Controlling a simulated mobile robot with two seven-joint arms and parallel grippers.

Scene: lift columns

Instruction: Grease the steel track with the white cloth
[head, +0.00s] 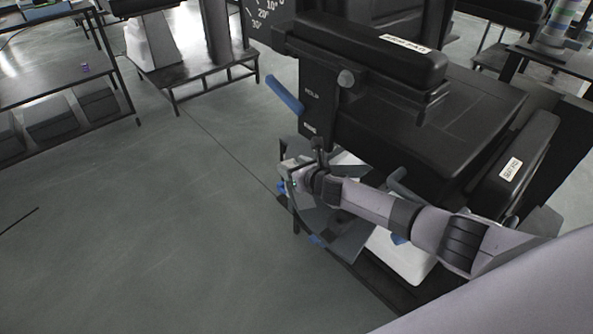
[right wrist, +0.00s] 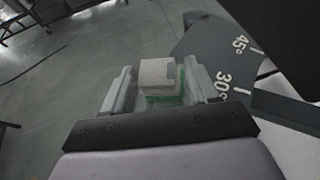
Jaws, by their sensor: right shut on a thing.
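My right gripper (head: 288,177) reaches in from the right in the head view, beside the black padded machine. In the right wrist view its fingers (right wrist: 163,88) are shut on a small pale block-like thing (right wrist: 158,72) with a green part under it. This may be the white cloth, folded, but I cannot tell for sure. I cannot make out the held thing in the head view. I cannot pick out the steel track with certainty in either view. My left gripper is not in view.
The black machine (head: 470,105) has labelled pads and a blue handle (head: 284,95). A dark plate with angle marks (right wrist: 226,62) lies close right of the gripper in the right wrist view. A dark table (head: 50,82) stands at left. Open grey floor lies left of the machine.

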